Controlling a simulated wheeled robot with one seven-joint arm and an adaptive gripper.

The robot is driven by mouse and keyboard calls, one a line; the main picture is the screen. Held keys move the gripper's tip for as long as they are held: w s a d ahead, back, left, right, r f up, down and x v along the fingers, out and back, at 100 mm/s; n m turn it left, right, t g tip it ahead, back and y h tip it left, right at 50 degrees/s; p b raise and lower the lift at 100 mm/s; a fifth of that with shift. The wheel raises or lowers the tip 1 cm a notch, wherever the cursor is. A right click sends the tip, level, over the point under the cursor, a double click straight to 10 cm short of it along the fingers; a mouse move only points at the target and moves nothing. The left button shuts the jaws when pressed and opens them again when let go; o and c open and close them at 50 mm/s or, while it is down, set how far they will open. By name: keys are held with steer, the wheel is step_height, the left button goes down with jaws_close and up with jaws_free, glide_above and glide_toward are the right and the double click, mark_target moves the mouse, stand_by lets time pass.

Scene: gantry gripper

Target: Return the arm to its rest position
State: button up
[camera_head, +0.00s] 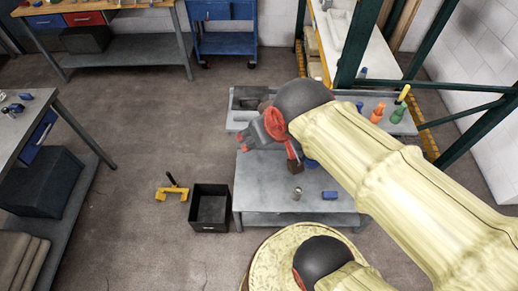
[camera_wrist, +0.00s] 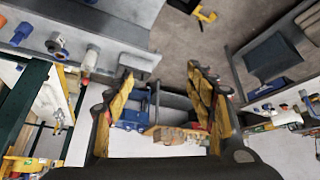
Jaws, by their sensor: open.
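My arm, in a pale yellow cover with dark joints, reaches from the lower right over the grey table (camera_head: 255,195) in the head view. My gripper (camera_head: 270,128) is above the far left part of that table, partly hidden by my own wrist. In the wrist view my gripper (camera_wrist: 160,95) shows two yellow-padded fingers spread wide with nothing between them. It is open and empty, apart from the things seen beyond it.
On the table are a blue part (camera_head: 330,195) and a small metal cylinder (camera_head: 297,193). Orange (camera_head: 377,112) and green (camera_head: 398,113) bottles stand at the back right beside a green frame (camera_head: 455,125). A black bin (camera_head: 209,208) and yellow clamp (camera_head: 172,190) are on the floor, left.

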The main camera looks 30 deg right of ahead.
steer(key=shift+n+g+y, duration=0.3)
steer(key=shift+g+y, duration=0.1)
steer(key=s+a, duration=0.1)
steer(key=s, duration=0.1)
steer(key=s+a, duration=0.2)
steer(key=shift+r, duration=0.15)
steer(key=shift+d, duration=0.1)
step_height(320, 180, down, 12)
steer(key=b, duration=1.1)
steer(key=shift+b, duration=0.4)
steer(key=shift+w+r, duration=0.1)
